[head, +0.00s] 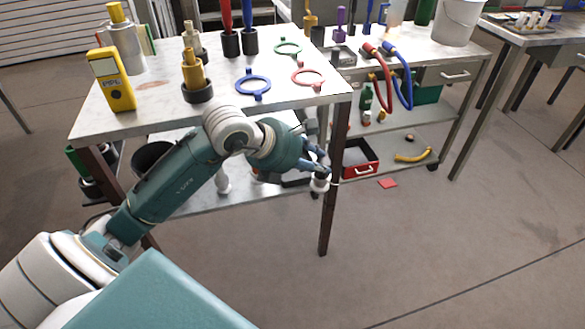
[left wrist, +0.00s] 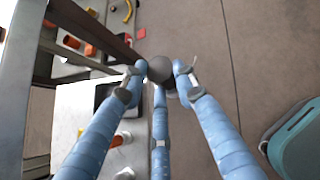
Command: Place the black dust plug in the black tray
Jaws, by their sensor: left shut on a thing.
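My left gripper (head: 318,174) has blue fingers and reaches down beside the front right corner of the near table, outside its leg. In the left wrist view the fingers (left wrist: 159,82) are closed around a dark grey round piece, which I take as the black dust plug (left wrist: 159,69). The fingers partly cover it. A black tray (head: 296,183) lies on the near table's lower shelf, left of the gripper and largely hidden by it. In the left wrist view the tray's dark rim (left wrist: 99,93) shows left of the fingers. My right gripper is not in view.
The near table's brown leg (head: 331,215) stands close to the gripper. A red box (head: 374,172) is on the lower shelf behind it. The tabletop (head: 215,110) holds a yellow meter (head: 112,80), a blue ring (head: 253,86) and other fittings. The floor at right is open.

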